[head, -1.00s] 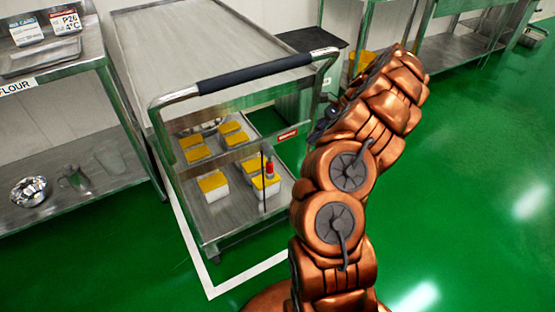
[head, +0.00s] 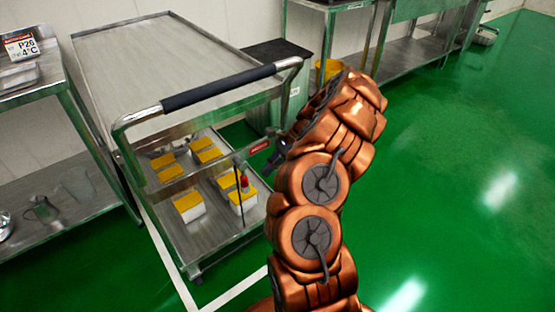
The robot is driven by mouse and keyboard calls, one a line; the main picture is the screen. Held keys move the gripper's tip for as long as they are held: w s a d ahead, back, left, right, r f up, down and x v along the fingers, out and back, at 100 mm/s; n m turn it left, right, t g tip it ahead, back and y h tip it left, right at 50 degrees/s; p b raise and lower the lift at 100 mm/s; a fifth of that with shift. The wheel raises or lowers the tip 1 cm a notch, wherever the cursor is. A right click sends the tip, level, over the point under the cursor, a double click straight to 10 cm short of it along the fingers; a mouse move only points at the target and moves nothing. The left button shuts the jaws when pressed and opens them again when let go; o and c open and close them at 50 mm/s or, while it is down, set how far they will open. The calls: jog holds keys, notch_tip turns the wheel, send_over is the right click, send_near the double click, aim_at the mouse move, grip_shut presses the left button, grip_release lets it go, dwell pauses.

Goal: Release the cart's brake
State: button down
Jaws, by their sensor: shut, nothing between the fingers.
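The steel cart (head: 160,60) stands at the centre left, its black-gripped handle (head: 217,87) toward me. A thin dark upright rod with a red knob (head: 244,181) shows at the cart's near right, in front of the lower shelf; it looks like the brake lever. My copper arm rises at the centre right. Only a small dark part of my gripper (head: 275,157) shows past the arm, right of and a little above the red knob, apart from it. It is shut and empty; most of it is hidden behind the arm.
White tubs with yellow lids (head: 188,206) sit on the cart's lower shelf. A steel rack (head: 65,110) stands close on the left. A dark-topped grey bin (head: 285,55) is behind the cart. The green floor (head: 450,180) to the right is clear.

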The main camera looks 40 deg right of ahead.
aim_at(242, 175)
jog(key=shift+w+a+f, duration=0.1)
jog(key=shift+w+a, duration=0.1)
jog(key=shift+a, duration=0.5)
jog(key=shift+w+a+f, duration=0.1)
jog(key=shift+w+a, duration=0.1)
jog(key=shift+a, duration=0.55)
jog(key=shift+w+a+f, duration=0.1)
jog(key=shift+w+a, duration=0.1)
jog(key=shift+a, duration=0.5)
jog(key=shift+a, duration=0.1)
